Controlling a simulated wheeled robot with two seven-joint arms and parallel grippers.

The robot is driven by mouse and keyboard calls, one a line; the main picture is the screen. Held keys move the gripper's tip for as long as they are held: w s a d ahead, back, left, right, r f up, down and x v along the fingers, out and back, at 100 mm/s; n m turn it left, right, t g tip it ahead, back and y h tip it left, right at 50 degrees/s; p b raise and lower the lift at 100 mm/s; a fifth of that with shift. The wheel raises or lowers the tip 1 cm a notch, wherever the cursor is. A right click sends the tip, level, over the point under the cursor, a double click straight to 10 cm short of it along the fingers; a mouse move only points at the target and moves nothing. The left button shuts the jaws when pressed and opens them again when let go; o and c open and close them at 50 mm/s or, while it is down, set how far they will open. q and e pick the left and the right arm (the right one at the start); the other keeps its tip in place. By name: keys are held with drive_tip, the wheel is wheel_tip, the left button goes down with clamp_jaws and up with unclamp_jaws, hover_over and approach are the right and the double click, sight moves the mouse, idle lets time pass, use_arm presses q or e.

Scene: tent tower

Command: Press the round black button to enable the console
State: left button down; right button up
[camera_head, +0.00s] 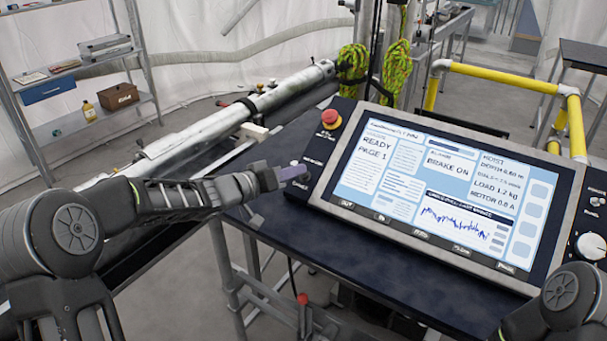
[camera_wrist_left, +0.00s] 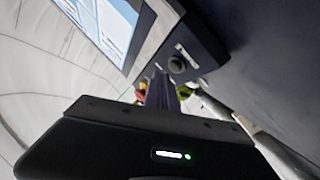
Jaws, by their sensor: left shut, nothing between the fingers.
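The console (camera_head: 440,190) stands on a dark table with its screen lit, reading READY, PAGE 1 and BRAKE ON. In the left wrist view, the round black button (camera_wrist_left: 177,64) sits on the console's dark side panel (camera_wrist_left: 205,52), just beyond the fingertips. My left gripper (camera_head: 293,173) is shut and empty, at the lower part of the console's left panel. Its fingers also show in the left wrist view (camera_wrist_left: 163,92). The head view hardly shows the button behind the fingertips, and I cannot tell whether they touch it. My right gripper is not in view.
A red mushroom button (camera_head: 330,117) sits higher on the same left panel. The dark table (camera_head: 290,232) is bare in front of the console. Yellow railings (camera_head: 505,78) and green ropes (camera_head: 352,64) stand behind.

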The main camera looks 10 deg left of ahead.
use_arm(q)
drive_tip(key=s+r+p, duration=0.1)
drive_tip(key=r+p, duration=0.1)
drive_tip(key=p, duration=0.1)
drive_tip(key=s+a+r+p, duration=0.1)
drive_tip(key=r, duration=0.1)
drive_tip(key=shift+s, duration=0.3)
idle(0.6)
